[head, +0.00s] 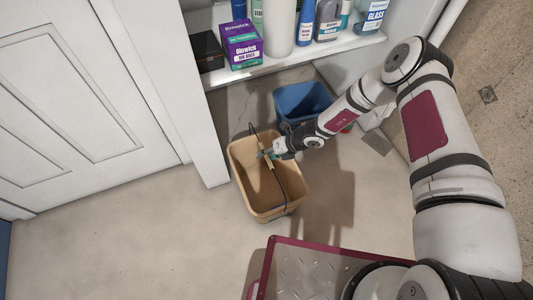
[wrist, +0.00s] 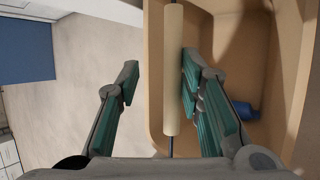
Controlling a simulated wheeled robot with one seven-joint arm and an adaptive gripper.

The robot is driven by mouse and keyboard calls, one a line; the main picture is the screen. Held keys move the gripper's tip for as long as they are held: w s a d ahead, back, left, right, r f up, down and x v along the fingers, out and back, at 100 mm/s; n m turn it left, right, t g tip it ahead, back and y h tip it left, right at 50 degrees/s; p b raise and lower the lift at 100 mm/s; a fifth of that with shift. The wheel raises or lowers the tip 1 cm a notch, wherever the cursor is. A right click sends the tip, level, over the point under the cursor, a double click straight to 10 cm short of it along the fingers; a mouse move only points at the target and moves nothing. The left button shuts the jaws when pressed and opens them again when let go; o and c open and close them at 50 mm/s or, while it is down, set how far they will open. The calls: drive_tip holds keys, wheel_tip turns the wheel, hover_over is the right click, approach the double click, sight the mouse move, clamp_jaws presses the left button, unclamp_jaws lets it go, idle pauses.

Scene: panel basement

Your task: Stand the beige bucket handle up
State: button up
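The beige bucket (head: 250,197) stands on the floor in the middle of the head view. Its thin dark wire handle (head: 281,187) runs across the opening, with a pale cylindrical grip near the far part; its exact tilt is hard to tell. My gripper (head: 267,153) is at this grip, above the bucket. In the wrist view my gripper (wrist: 158,82) is open, its teal-padded fingers well apart. The pale grip (wrist: 173,68) lies between the fingers, close to the right one; whether they touch is unclear. The bucket wall (wrist: 153,40) shows behind it.
A blue bucket (head: 290,99) stands just behind the beige one, near my arm. A shelf (head: 295,60) with bottles and a purple box (head: 242,50) is at the back. A white door (head: 75,100) is at left. Floor left of the bucket (head: 130,230) is clear.

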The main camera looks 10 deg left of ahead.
drive_tip(key=v, duration=1.2)
